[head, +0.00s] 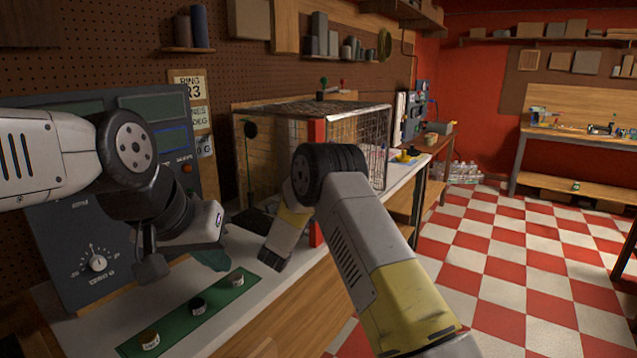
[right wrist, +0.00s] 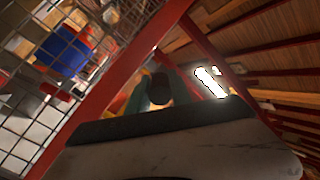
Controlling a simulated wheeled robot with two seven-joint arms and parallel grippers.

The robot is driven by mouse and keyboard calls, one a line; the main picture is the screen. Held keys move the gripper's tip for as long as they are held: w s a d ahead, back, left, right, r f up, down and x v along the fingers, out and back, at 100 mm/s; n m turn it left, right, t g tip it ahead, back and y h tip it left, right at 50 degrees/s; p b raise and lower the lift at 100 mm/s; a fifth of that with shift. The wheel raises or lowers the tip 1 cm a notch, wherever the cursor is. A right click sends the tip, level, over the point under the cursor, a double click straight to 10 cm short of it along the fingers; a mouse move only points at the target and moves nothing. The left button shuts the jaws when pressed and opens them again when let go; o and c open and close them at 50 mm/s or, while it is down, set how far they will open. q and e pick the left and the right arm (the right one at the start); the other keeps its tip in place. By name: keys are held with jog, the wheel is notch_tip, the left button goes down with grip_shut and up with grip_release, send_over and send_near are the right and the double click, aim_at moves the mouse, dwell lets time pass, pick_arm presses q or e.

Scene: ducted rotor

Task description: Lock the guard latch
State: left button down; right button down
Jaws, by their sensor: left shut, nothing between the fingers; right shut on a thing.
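The guard is a wire-mesh cage (head: 352,109) on the bench with a red upright (head: 317,135) at its front. In the right wrist view its red frame (right wrist: 100,100) and mesh (right wrist: 45,75) are close. I cannot make out the latch. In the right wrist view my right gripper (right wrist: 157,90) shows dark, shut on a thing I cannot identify. My left gripper (head: 152,266) is shut and empty, above the bench front, left of the guard.
A control panel (head: 80,225) with a dial and displays stands at the left. A green strip (head: 176,325) with several small knob-like pieces lies on the bench in front of it. A pegboard wall is behind. The checkered floor at right is clear.

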jog(key=shift+w+f+t, duration=0.1)
jog(key=shift+f+t, duration=0.15)
jog(key=shift+t, duration=0.05)
dwell(0.4)
jog(key=c, duration=1.2)
grip_release()
jog(key=shift+o, duration=0.2)
jog(key=v, duration=0.7)
jog(key=shift+s+a+f, duration=0.15)
jog(key=shift+s+f, duration=0.05)
jog(key=shift+f, duration=0.1)
jog(key=shift+c, duration=0.5)
